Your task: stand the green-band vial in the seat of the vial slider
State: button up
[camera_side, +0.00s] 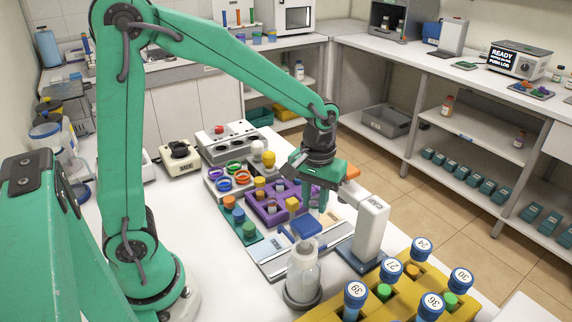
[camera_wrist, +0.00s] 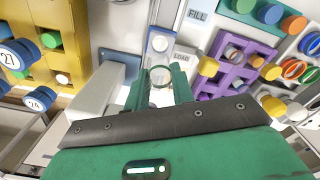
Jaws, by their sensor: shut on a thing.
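My gripper (camera_wrist: 161,88) has its two green fingers closed around a clear round-mouthed vial (camera_wrist: 160,72). The vial is seen almost from above, so its band colour cannot be made out. In the side view my gripper (camera_side: 322,203) points down behind the white CAP post, and the held vial cannot be made out there. The vial slider (camera_wrist: 160,22) is a pale metal strip beside the FILL and LOAD labels. A round feature that looks like its seat (camera_wrist: 160,43) lies just beyond the vial in the wrist view. The vial appears apart from it.
The white CAP post (camera_side: 370,232) stands close beside my gripper. A purple rack (camera_side: 262,213) with yellow-capped vials is behind it. A yellow rack (camera_side: 400,300) of numbered blue-capped tubes is at front right.

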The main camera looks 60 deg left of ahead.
aim_at(314, 212)
jog(key=shift+f, duration=0.45)
jog(key=shift+f, duration=1.6)
jog(key=shift+f, duration=1.8)
dwell(1.6)
dwell(0.5)
jog(key=o, duration=1)
jog(key=shift+o, duration=0.2)
jog(key=shift+r, duration=3.9)
jog(key=shift+r, duration=0.1)
